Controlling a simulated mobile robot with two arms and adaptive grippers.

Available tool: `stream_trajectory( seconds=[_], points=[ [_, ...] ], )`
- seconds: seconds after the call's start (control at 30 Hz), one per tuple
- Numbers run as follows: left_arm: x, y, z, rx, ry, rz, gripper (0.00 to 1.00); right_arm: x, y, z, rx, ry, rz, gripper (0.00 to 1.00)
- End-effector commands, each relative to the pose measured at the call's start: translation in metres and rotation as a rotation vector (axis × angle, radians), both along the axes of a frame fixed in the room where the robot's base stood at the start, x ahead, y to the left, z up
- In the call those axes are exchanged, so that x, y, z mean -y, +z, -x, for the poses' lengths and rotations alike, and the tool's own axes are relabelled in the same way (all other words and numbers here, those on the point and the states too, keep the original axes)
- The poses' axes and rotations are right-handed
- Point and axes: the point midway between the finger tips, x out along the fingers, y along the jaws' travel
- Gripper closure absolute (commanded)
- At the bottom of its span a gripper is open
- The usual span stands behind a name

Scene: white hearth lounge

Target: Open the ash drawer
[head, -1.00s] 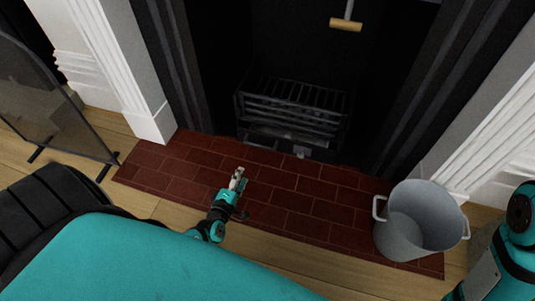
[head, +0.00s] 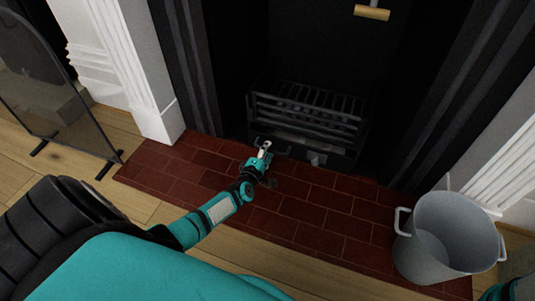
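The ash drawer (head: 312,147) is a dark tray low under the black fire grate (head: 305,112), inside the fireplace opening. A small light-grey piece, perhaps its handle (head: 316,159), shows at its front. My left gripper (head: 265,147) is over the far edge of the brick hearth, just in front and to the left of the drawer front. Its fingers point towards the grate; their gap is too small to make out. It does not appear to touch the small grey piece. My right arm shows only at the bottom right corner; its gripper is out of view.
A grey metal bucket (head: 443,240) stands on the right of the red brick hearth (head: 300,215). A mesh fire screen (head: 45,85) stands at the left. White surround pillars flank the opening. A wooden-handled bar (head: 372,13) shows at the top. The middle hearth is clear.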

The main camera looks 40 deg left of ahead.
Motion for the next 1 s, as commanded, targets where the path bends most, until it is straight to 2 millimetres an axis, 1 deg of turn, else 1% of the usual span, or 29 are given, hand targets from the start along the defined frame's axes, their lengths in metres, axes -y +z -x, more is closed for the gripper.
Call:
stream_trajectory(
  seconds=[0.03, 0.13, 0.43, 0.47, 0.73, 1.0],
  points=[
    [-0.0013, -0.0035, -0.0053, 0.001, 0.0, 0.0, 0.64, -0.0001, -0.0061, -0.0001, 0.0, 0.0, 0.0, 0.6],
    [-0.0028, -0.0037, -0.0109, 0.0, 0.0, 0.0, 0.64, -0.0001, -0.0086, -0.0002, 0.0, 0.0, 0.0, 0.6],
    [-0.0032, -0.0024, -0.0133, 0.0, 0.0, 0.0, 0.64, -0.0001, -0.0084, 0.0001, 0.0, 0.0, 0.001, 0.6],
    [-0.0032, -0.0025, -0.0132, 0.0, 0.0, 0.0, 0.65, -0.0002, -0.0084, 0.0001, 0.0, 0.0, 0.001, 0.6],
    [-0.003, -0.0025, -0.0131, 0.0, 0.0, 0.0, 1.0, -0.0002, -0.0085, 0.0001, 0.0, 0.0, 0.001, 0.6],
    [-0.0029, -0.0027, -0.013, -0.001, 0.0, 0.0, 1.0, -0.0002, -0.0085, 0.0001, 0.0, 0.0, 0.001, 0.6]
  ],
)
